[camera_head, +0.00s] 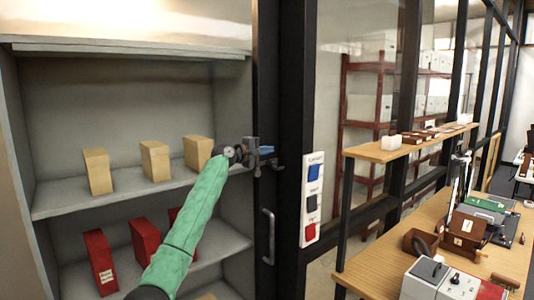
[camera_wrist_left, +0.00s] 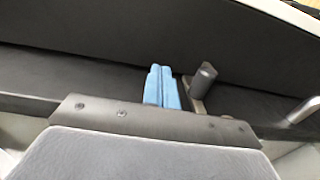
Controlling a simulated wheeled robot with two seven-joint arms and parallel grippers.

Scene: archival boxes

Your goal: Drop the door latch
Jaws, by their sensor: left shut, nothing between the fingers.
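The door latch (camera_head: 278,165) is a small grey metal piece on the dark door frame, just right of my left gripper in the head view. In the left wrist view a grey knob-like part of the latch (camera_wrist_left: 204,78) stands close to the right of the fingers. My left gripper (camera_head: 267,150) is at the dark frame beside the latch. Its two blue fingers (camera_wrist_left: 162,88) are together with nothing between them. I cannot tell whether they touch the latch. My gripper hides part of the latch in the head view. My right gripper is not in view.
A door handle (camera_head: 268,236) is below the latch. Left is a grey shelf unit (camera_head: 120,203) with tan boxes (camera_head: 155,160) and red boxes (camera_head: 101,262). A switch panel (camera_head: 311,200) is right of the latch. A wooden desk (camera_head: 385,262) with equipment stands farther right.

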